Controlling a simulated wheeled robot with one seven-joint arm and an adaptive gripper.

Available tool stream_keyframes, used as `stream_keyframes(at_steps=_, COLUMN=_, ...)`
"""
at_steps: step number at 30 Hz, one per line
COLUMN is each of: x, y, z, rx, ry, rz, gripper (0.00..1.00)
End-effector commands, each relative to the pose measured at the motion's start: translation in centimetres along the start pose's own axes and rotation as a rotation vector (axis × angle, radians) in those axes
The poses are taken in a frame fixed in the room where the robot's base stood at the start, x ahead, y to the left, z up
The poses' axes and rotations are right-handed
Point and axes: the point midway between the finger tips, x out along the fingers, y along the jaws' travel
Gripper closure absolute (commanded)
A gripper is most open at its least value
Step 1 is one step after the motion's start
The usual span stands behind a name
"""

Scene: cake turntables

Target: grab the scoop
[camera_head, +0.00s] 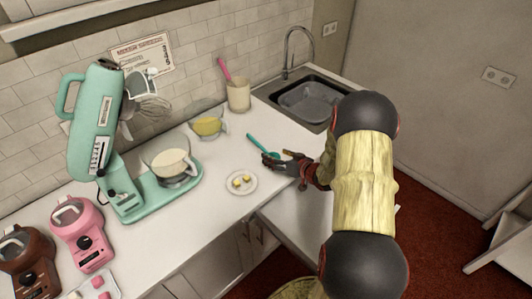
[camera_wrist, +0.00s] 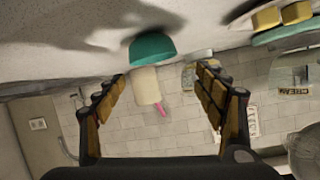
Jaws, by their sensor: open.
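The teal scoop (camera_head: 258,142) lies on the white counter in front of the sink. In the wrist view the scoop (camera_wrist: 152,48) shows as a rounded teal shape just beyond the fingertips, near the middle; the rest of it is hidden there. My gripper (camera_head: 278,158) is low over the counter, at the scoop's near right end. In the wrist view my gripper (camera_wrist: 162,76) has its fingers spread wide with nothing between them. I cannot tell whether a finger touches the scoop.
A plate with yellow pieces (camera_head: 242,183) sits close by on the left. A bowl of yellow content (camera_head: 208,126) and a cream container with a pink-handled tool (camera_head: 238,95) stand behind. The sink (camera_head: 305,98) is behind.

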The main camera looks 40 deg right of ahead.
Motion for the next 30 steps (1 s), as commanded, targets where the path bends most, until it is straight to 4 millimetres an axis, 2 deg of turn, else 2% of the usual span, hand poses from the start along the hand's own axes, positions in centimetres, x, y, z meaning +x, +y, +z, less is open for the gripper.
stream_keyframes(at_steps=11, x=3.3, y=0.2, z=0.6, rx=0.008, ry=0.007, rz=-0.012, gripper=0.30)
stream_keyframes(at_steps=18, x=6.6, y=0.8, z=1.1, rx=0.007, ry=0.008, rz=-0.012, gripper=0.30)
stream_keyframes(at_steps=21, x=7.5, y=0.8, z=1.0, rx=0.008, ry=0.007, rz=-0.011, gripper=0.30)
stream_keyframes(at_steps=30, x=7.8, y=0.8, z=0.8, rx=0.008, ry=0.009, rz=-0.010, gripper=0.30)
